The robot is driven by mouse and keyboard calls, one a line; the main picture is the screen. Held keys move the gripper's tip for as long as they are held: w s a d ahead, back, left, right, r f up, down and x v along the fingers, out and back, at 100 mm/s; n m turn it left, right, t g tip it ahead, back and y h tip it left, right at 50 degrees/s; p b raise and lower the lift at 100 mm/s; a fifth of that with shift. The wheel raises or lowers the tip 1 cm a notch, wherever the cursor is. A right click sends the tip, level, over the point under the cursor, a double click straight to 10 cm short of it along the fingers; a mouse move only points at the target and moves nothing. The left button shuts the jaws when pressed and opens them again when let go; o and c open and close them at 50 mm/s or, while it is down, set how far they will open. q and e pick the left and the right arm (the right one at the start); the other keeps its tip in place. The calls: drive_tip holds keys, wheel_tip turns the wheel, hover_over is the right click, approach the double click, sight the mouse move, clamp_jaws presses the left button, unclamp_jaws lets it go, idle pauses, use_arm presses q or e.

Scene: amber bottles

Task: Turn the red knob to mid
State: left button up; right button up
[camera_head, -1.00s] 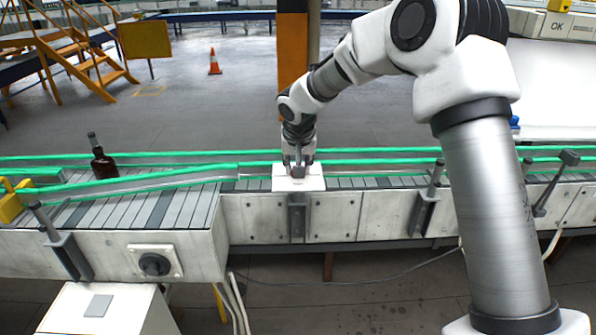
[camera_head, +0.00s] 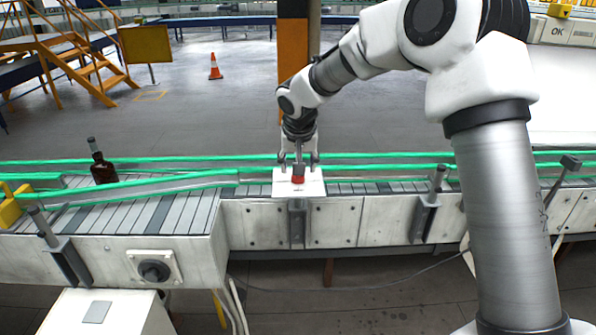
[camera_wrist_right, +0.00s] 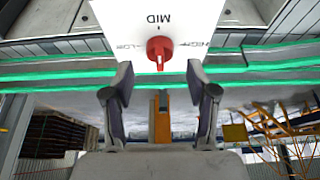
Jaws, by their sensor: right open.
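The red knob (camera_head: 298,179) sits on a white panel (camera_head: 284,188) at the conveyor's front edge. In the right wrist view the knob (camera_wrist_right: 158,48) shows whole on the panel (camera_wrist_right: 190,20), with the word MID upside down above it and smaller labels at both sides. My right gripper (camera_head: 299,165) hangs over the panel. Its fingers (camera_wrist_right: 160,95) are spread and apart from the knob, with nothing between them. My left gripper is not in view.
A dark amber bottle (camera_head: 103,169) stands on the conveyor (camera_head: 150,215) to the left. Green rails (camera_head: 400,155) run along the belt. Grey posts (camera_head: 428,205) stand along its front side. A black knob (camera_head: 154,271) is on the conveyor's lower left side.

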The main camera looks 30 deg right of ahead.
drive_tip(key=v, duration=0.8)
drive_tip(key=shift+s+r, duration=0.15)
drive_tip(key=shift+r, duration=0.2)
drive_tip(key=shift+a, duration=0.1)
